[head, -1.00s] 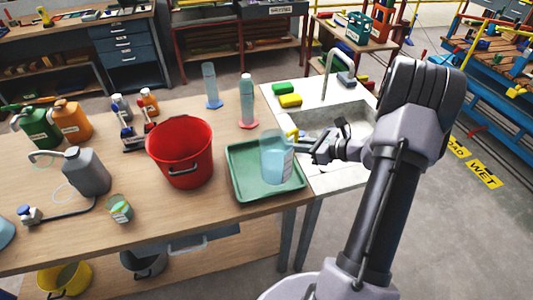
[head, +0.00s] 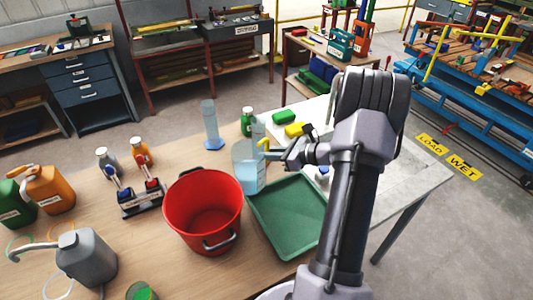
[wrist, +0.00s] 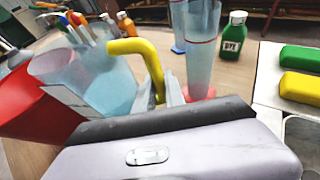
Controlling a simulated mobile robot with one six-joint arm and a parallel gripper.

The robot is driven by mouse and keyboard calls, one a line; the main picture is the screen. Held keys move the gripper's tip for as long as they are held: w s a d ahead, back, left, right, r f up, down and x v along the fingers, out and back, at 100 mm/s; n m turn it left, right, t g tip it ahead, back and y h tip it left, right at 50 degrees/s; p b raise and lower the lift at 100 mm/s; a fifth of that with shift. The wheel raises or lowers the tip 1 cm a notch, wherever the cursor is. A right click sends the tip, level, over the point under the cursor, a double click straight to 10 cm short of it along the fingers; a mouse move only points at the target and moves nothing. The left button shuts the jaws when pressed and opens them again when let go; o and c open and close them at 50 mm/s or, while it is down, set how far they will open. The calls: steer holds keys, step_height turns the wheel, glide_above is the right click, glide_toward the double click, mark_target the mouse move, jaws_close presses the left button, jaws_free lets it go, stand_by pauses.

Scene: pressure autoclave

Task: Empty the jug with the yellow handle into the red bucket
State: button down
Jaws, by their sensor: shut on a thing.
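The clear jug (head: 248,168) holds pale blue liquid and has a yellow handle (wrist: 140,50). My gripper (head: 272,150) is shut on the yellow handle, and the jug is roughly upright, raised near the back left corner of the green tray. The red bucket (head: 203,212) stands on the table just left of and nearer than the jug. Its inside looks empty from the head view. In the wrist view the jug (wrist: 100,80) overlaps the red bucket (wrist: 35,105) at the left. The fingertips are partly hidden by the handle.
The green tray (head: 285,222) lies empty right of the bucket. Two clear cylinders, one with a blue base (head: 211,125), and a green dye bottle (wrist: 234,36) stand behind the jug.

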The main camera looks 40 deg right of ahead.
steer(key=shift+a+r+n+h, duration=0.4)
steer(key=shift+a+r, duration=0.25)
steer(key=shift+r, duration=0.15)
steer(key=shift+n+h, duration=0.7)
steer(key=shift+n, duration=0.2)
steer(key=shift+s+a+r+p, duration=0.1)
steer(key=shift+a+r+p, duration=0.35)
steer(key=shift+r, duration=1.35)
steer(key=shift+a+r+p, duration=0.45)
steer(key=shift+r+p, duration=0.05)
steer(key=shift+r, duration=1.35)
steer(key=shift+s+a+r+p, duration=0.1)
steer(key=shift+a+r+p, duration=0.35)
steer(key=shift+r, duration=1.35)
steer(key=r, duration=0.1)
steer(key=a+r+n+b, duration=0.1)
steer(key=r, duration=0.1)
steer(key=shift+r+h, duration=0.1)
steer(key=shift+h, duration=0.3)
steer(key=shift+n+h+b, duration=0.4)
steer(key=shift+b, duration=0.8)
steer(key=shift+a+n+h+b, duration=0.1)
steer(key=shift+n+h+b, duration=0.25)
steer(key=shift+b, duration=0.9)
steer(key=shift+a+r+n+t+h+b, duration=0.3)
steer(key=shift+a+r+n+h+b, duration=0.25)
steer(key=shift+b, duration=1.25)
steer(key=shift+s+a+r+n+h+b, duration=0.15)
steer(key=shift+a+r+n+h+b, duration=0.45)
steer(key=shift+b, duration=1.25)
